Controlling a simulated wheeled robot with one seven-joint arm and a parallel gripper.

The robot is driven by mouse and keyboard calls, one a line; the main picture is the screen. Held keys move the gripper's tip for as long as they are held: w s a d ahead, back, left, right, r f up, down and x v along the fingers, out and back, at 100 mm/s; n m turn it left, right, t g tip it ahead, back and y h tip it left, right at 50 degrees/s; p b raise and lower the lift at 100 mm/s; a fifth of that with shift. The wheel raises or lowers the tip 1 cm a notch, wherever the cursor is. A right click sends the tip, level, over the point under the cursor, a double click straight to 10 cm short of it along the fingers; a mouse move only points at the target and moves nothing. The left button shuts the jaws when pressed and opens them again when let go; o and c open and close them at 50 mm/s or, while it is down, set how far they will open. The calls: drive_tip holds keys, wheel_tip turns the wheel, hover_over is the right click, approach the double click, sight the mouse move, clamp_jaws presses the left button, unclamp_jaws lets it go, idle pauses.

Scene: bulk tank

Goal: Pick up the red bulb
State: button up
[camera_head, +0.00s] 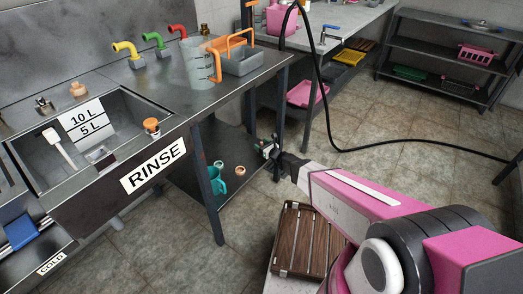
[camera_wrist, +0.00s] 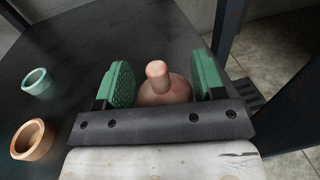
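The red bulb (camera_wrist: 172,92) shows in the wrist view as a round, dull reddish-pink body with a narrow neck pointing up. It lies between the two green pads of my gripper (camera_wrist: 165,80), one pad on each side. The pads stand apart, and I see no clear squeeze on the bulb; whether either pad touches it is hard to tell. The bulb's lower part is hidden behind the gripper's dark bar. In the head view my gripper (camera_head: 268,149) is small, beside the rinse bench's legs, and I cannot make out the bulb there.
A teal ring-shaped piece (camera_wrist: 37,82) and an orange one (camera_wrist: 33,140) lie left of my gripper on the dark lower shelf (camera_wrist: 80,65). In the head view a teal jug (camera_head: 216,182) stands on that shelf. Bench legs (camera_head: 210,190) stand close by.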

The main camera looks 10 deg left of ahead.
drive_tip(key=c, duration=0.8)
